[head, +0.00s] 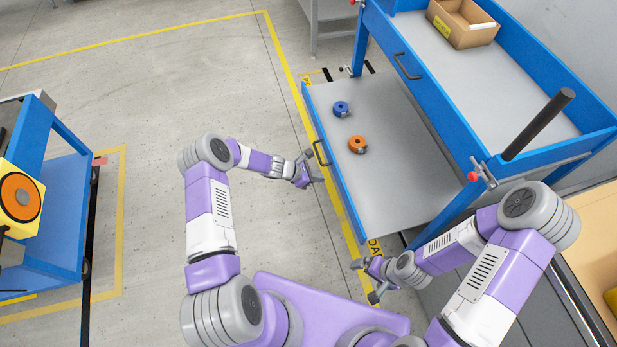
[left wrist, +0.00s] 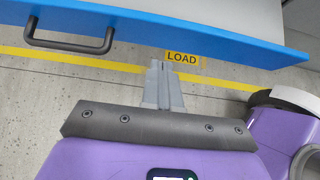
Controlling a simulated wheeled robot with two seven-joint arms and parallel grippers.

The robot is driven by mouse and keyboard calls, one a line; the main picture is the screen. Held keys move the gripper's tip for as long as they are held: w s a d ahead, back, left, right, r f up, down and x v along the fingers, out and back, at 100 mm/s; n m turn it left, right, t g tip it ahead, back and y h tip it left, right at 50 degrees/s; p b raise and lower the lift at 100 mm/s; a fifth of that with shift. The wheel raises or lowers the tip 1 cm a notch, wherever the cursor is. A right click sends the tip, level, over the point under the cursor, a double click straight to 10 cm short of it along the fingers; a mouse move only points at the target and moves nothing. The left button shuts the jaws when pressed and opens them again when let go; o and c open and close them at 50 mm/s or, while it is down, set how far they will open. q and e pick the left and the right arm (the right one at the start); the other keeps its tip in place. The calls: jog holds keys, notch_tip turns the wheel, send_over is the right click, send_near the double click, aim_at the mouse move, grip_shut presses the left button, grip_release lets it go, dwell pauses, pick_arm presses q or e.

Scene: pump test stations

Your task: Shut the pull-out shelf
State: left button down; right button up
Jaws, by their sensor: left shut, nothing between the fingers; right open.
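The pull-out shelf (head: 400,185) is a grey board with a blue front edge (head: 345,188) and a dark bar handle (head: 321,153). It stands out to the left from under the blue cart's upper tray. My left gripper (head: 314,171) is shut and empty, close to the front edge near the handle. In the left wrist view its fingers (left wrist: 158,66) point at the blue front (left wrist: 190,36), right of the handle (left wrist: 70,45); contact cannot be told. My right gripper (head: 364,279) is open and empty, near the shelf's near corner.
A blue round part (head: 341,109) and an orange one (head: 358,144) lie on the shelf. The upper tray (head: 480,85) holds a cardboard box (head: 462,24). Another blue cart (head: 50,215) stands at left. The floor between is clear.

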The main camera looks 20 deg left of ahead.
aim_at(339, 177)
pick_arm(q)
jog(key=w+d, duration=0.1)
jog(key=w+d+f+b, duration=0.1)
jog(key=d, duration=0.1)
jog(key=w+d, duration=0.1)
jog(key=shift+d+f, duration=0.2)
jog(key=shift+d, duration=0.05)
jog(key=shift+d, duration=0.15)
